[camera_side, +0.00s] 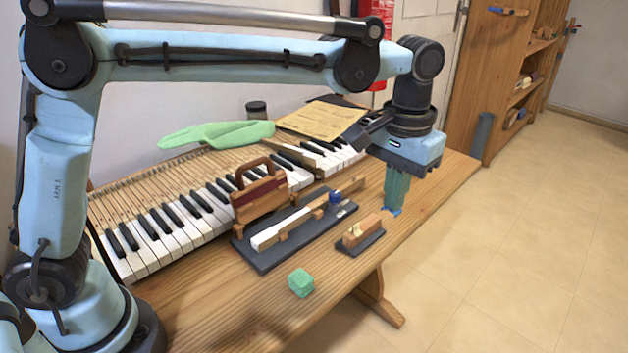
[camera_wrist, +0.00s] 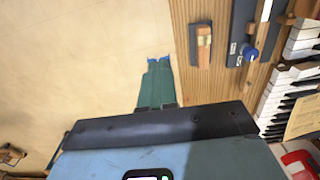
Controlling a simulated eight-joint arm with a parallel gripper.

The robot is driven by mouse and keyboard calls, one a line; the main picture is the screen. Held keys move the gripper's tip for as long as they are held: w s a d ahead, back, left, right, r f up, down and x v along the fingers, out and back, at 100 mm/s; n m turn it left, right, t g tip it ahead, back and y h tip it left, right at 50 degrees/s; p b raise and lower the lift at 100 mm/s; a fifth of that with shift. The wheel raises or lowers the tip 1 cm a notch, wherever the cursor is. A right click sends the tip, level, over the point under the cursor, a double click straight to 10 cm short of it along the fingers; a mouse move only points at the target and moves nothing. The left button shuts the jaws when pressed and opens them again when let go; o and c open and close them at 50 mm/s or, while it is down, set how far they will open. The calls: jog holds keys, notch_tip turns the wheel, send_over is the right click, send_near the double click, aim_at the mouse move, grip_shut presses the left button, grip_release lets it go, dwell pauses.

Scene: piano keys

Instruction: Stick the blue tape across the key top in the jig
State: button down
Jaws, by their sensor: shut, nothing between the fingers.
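A key with a white top (camera_side: 265,237) and a wooden shank lies in the jig (camera_side: 262,262), a dark flat base on the bench. A blue knob (camera_side: 335,198) stands near the shank's far end; it also shows in the wrist view (camera_wrist: 249,52). My gripper (camera_side: 392,210) is shut and points down, to the right of the jig and apart from it. Bright blue shows at its fingertips in the wrist view (camera_wrist: 158,59); I cannot tell whether this is tape or the tips themselves. I see no other clear piece of blue tape.
A wooden block on a dark base (camera_side: 361,243) stands between jig and gripper. A brown wooden stand with a handle (camera_side: 260,190) is behind the jig. A green block (camera_side: 301,283) lies in front. The keyboard (camera_side: 165,235) runs along the back. Open floor (camera_side: 500,240) lies right.

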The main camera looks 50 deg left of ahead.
jog(key=shift+r, duration=0.7)
jog(key=shift+r, duration=1.4)
jog(key=s+a+f, duration=0.3)
jog(key=a+f, duration=0.1)
jog(key=a, duration=0.7)
send_near(265, 235)
jog(key=shift+f, duration=2.55)
jog(key=shift+f, duration=0.7)
dwell(1.0)
